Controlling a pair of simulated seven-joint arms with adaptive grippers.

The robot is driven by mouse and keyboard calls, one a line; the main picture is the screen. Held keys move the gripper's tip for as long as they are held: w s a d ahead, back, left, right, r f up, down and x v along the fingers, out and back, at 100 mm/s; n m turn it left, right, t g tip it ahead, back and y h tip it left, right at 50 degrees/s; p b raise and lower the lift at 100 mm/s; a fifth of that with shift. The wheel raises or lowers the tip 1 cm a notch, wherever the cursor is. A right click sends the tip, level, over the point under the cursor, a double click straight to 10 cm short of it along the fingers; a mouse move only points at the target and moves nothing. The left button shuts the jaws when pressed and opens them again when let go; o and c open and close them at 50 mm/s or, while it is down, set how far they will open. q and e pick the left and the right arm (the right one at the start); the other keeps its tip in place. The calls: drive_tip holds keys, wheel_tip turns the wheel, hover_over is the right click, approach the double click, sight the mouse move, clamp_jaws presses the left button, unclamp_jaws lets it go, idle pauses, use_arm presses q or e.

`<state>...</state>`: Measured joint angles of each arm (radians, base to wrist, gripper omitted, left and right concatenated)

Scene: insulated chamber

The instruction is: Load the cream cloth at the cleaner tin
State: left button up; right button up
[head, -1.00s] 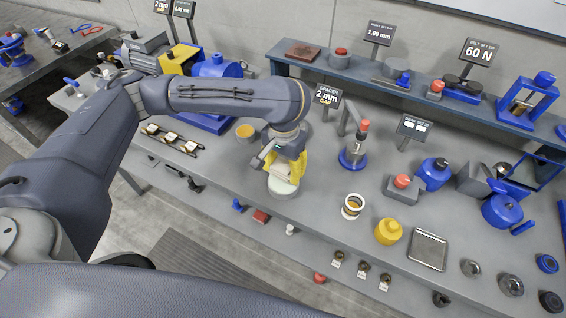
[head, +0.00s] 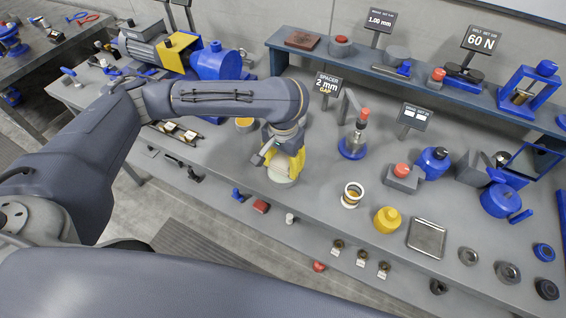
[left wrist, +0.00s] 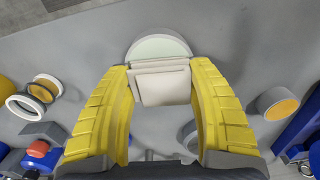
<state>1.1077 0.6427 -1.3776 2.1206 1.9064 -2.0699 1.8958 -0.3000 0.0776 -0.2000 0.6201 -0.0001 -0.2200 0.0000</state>
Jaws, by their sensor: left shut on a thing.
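My left gripper (head: 287,160) is above the workbench, its yellow fingers pointing down at a round tin with a pale green top, which I take to be the cleaner tin (head: 282,175). In the left wrist view the gripper (left wrist: 160,88) is shut on the folded cream cloth (left wrist: 163,87). The cloth's far edge overlaps the near part of the tin's pale green top (left wrist: 157,46); I cannot tell whether they touch. In the head view the fingers mostly hide the cloth. My right gripper is not in view.
A blue-based stand with a red knob (head: 354,142) and a spacer sign (head: 327,85) stand behind the tin. A white ring (head: 352,194), a yellow container (head: 387,220) and a metal tray (head: 427,239) lie to the right. Bare bench surrounds the tin.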

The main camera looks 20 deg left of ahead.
sight(283, 162)
use_arm(q)
drive_tip(key=shift+f, duration=0.6)
idle(1.8)
drive_tip(key=shift+r, duration=0.1)
drive_tip(key=shift+r, duration=3.45)
